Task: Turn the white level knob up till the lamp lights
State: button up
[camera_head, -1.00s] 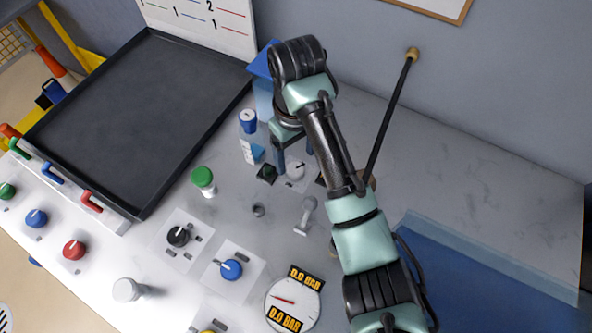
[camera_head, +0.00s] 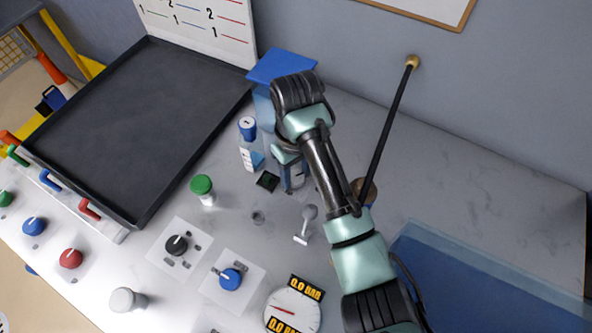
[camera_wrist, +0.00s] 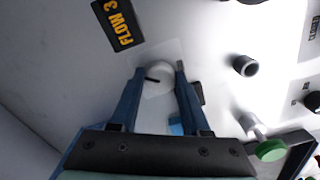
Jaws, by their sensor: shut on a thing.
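The white level knob (camera_wrist: 158,80) sits between the two blue fingers of my gripper (camera_wrist: 160,69) in the wrist view, and its dark pointer line shows on top. My gripper is shut on it, one finger on each side. In the head view my gripper (camera_head: 293,178) reaches down at the knob, and the fingers hide most of it. A small dark green square piece (camera_head: 267,181) lies just left of the fingers; I cannot tell whether it is the lamp. It shows no clear glow.

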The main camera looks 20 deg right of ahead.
grip_shut()
jog(key=shift+r+m+p, duration=0.3)
jog(key=shift+m+p, duration=0.1)
jog(key=shift+p, duration=0.35)
jog(key=shift+m+p, duration=0.7)
jog(key=shift+p, duration=0.25)
jog(key=shift+f+m, duration=0.25)
jog(key=shift+m, duration=0.25)
jog(key=o, duration=1)
grip_release()
jog(key=shift+f, duration=0.15)
